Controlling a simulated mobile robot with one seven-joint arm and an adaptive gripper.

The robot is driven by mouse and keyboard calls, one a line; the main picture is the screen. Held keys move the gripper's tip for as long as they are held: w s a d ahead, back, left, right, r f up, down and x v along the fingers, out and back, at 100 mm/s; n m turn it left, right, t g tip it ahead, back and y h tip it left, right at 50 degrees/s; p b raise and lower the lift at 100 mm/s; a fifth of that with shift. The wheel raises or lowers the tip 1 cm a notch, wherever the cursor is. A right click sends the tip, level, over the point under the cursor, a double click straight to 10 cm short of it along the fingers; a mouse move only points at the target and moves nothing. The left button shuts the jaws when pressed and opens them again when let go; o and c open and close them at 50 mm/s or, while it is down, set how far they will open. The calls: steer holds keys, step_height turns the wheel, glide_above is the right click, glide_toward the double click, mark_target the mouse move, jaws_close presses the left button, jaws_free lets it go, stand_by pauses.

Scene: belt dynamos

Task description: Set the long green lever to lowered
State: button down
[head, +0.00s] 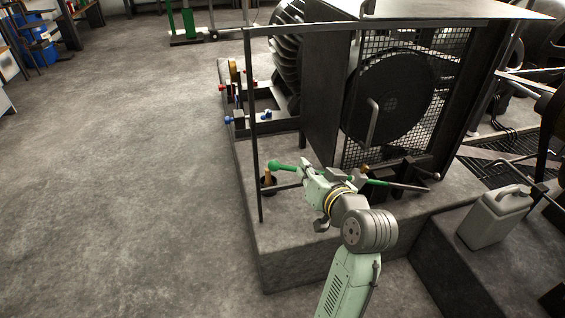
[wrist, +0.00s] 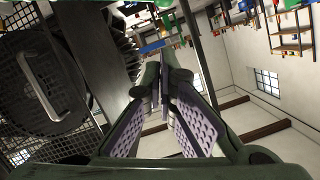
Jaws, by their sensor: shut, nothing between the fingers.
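A green knob with a short green handle (head: 278,166) shows in the head view, low in front of the machine, just left of my gripper. Another green length (head: 377,182) shows right of my gripper and runs into a grey rod. My wrist covers the stretch between, so I cannot tell whether they are one lever. My gripper (head: 306,167) is shut and empty, its tips close to the green handle; contact is unclear. In the wrist view my gripper's fingers (wrist: 163,80) are together, and no green lever is clearly visible there.
A dark frame post (head: 254,120) stands left of my gripper. Behind are a mesh guard (head: 420,65) and a dark wheel (head: 388,95). A wooden-handled piece (head: 268,177) sits near the post. A grey canister (head: 494,215) stands right. Floor (head: 130,170) at left is clear.

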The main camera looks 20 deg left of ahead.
steer(key=s+f+p+x, duration=0.1)
steer(key=f+x, duration=0.1)
steer(key=x, duration=1)
steer(key=shift+a+f, duration=0.4)
steer(key=shift+a, duration=0.05)
steer(key=shift+w, duration=0.2)
